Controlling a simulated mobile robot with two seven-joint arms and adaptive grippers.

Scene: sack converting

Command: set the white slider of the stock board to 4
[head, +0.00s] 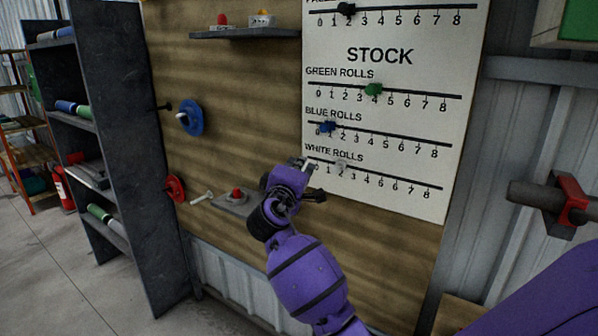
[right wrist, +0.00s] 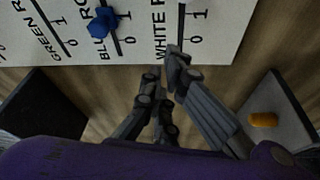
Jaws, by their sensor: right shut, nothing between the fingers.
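The stock board (head: 405,130) is a white panel with several slider tracks, on the wooden wall. The white slider (head: 342,165) sits on the lowest track, labelled WHITE ROLLS, at about 2. My right gripper (head: 306,167) is shut and empty near the left end of that track, left of the white slider and apart from it. In the right wrist view its fingers (right wrist: 164,76) point at the board by the WHITE ROLLS label, near 0. The white slider does not show there. My left gripper is not in view.
The blue slider (head: 327,127) is near 1, just above my gripper. The green slider (head: 373,90) is near 4. A small shelf with a red button (head: 237,195) is left of my gripper. A valve with a red handle (head: 568,204) juts out at the right.

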